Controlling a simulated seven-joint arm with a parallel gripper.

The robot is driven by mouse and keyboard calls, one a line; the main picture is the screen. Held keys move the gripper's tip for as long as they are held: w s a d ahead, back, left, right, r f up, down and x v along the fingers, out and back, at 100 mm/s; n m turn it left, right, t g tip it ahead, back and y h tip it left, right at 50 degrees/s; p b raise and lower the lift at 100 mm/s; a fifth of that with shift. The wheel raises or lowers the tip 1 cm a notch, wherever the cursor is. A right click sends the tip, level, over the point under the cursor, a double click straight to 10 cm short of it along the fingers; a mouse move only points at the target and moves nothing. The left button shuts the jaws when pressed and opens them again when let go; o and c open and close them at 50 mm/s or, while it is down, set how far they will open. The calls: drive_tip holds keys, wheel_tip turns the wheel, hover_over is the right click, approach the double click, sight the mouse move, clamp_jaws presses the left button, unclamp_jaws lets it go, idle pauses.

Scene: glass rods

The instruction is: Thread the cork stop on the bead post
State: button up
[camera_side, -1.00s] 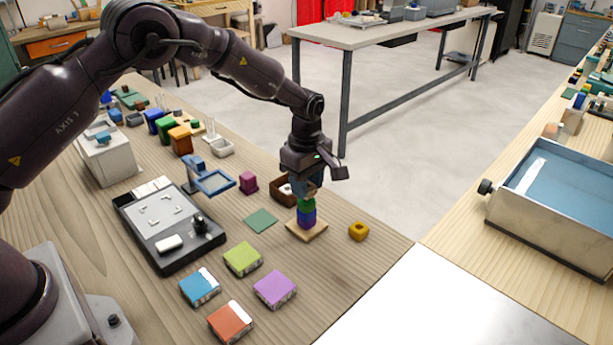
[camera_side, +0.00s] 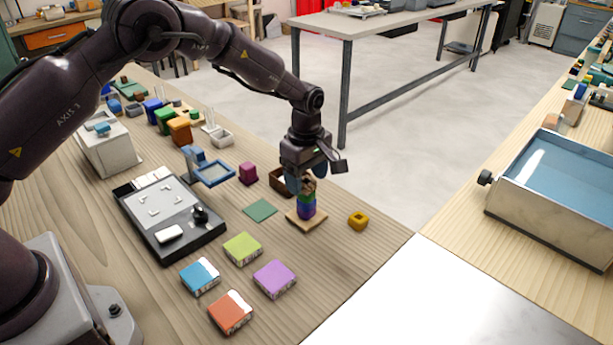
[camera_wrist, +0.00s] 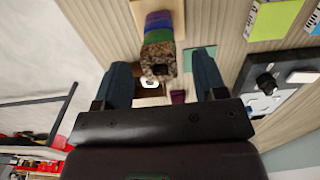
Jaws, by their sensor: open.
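The cork stop (camera_wrist: 158,58) is a speckled brown block with a dark hole in its end, at the top of the bead stack in the wrist view. It also shows in the side view (camera_side: 308,187). Below it on the post are green, blue and purple beads (camera_side: 306,209), on a flat wooden base (camera_side: 294,219). The post itself is hidden inside the stack. My gripper (camera_side: 306,180) is open above the stack. In the wrist view its two dark blue fingers (camera_wrist: 163,78) are spread wide on either side of the cork, with gaps showing.
A brown open box (camera_side: 279,180) stands close behind the stack. A yellow bead (camera_side: 358,221) lies to the right, a magenta block (camera_side: 248,173) to the left. A green square (camera_side: 260,210) lies flat nearby. Coloured blocks (camera_side: 243,249) stand in front.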

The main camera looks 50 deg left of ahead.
wheel_tip(320, 180, up, 12)
drive_tip(key=s+a+r+m+t, duration=0.1)
drive_tip(key=s+r+m, duration=0.3)
drive_tip(key=s, duration=0.6)
drive_tip(key=s+a+r+m+t, duration=0.1)
drive_tip(key=s+r+m+t, duration=0.1)
drive_tip(key=s+r+m, duration=0.3)
drive_tip(key=s+a+r+m+t, duration=0.1)
drive_tip(key=s+r+m, duration=0.3)
drive_tip(key=s+m, duration=0.5)
drive_tip(key=s+t, duration=0.1)
drive_tip(key=s, duration=0.6)
drive_tip(key=shift+s+r+t, duration=0.2)
drive_tip(key=shift+r+t, duration=0.1)
